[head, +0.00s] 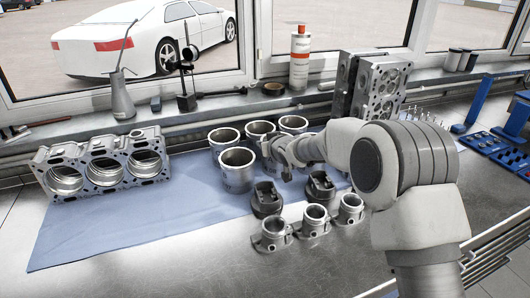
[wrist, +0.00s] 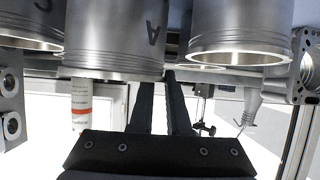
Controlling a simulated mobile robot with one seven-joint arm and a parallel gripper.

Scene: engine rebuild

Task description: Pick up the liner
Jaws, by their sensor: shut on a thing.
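Several grey metal cylinder liners stand on the blue mat in the head view: one in front (head: 237,175), others behind at the back left (head: 222,140), back middle (head: 260,128) and back right (head: 293,124). In the wrist view, the dark fingers (wrist: 161,95) are close together and meet the wall of a liner marked "A" (wrist: 112,45). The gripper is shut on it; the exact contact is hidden. Another liner (wrist: 240,35) is to its right.
An engine block (head: 105,165) stands left on the blue mat (head: 130,230). Two dark pistons (head: 266,198) and several small metal parts (head: 314,220) lie in front. Cylinder heads (head: 380,90) stand behind my arm. The mat's front left is clear.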

